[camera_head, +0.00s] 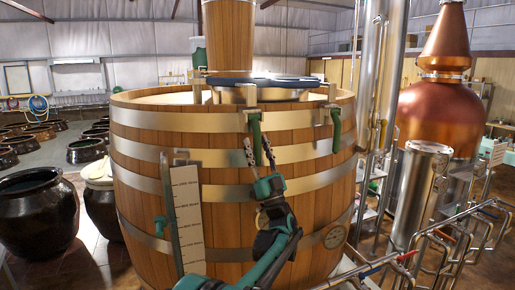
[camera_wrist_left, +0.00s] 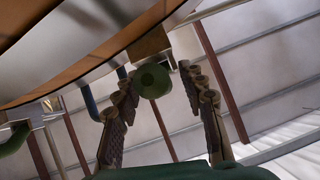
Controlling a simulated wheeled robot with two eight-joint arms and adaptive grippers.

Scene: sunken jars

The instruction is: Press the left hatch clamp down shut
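The left hatch clamp (camera_head: 255,135) is a green handle under a metal bracket at the vat's front rim. It points downward along the wooden wall; whether it is fully shut I cannot tell. In the left wrist view its round green end (camera_wrist_left: 151,80) shows between the fingers. My left gripper (camera_head: 259,151) is open, just below and around the handle's lower part, with visible gaps beside it in the left wrist view (camera_wrist_left: 160,100). A second green clamp (camera_head: 336,130) hangs at the rim to the right. My right gripper is not in view.
The large wooden vat (camera_head: 225,195) with metal hoops fills the middle. A white scale board (camera_head: 187,220) stands on its front left. Dark jars (camera_head: 38,210) stand at left. Steel pipes (camera_head: 440,245) and a copper still (camera_head: 440,110) crowd the right.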

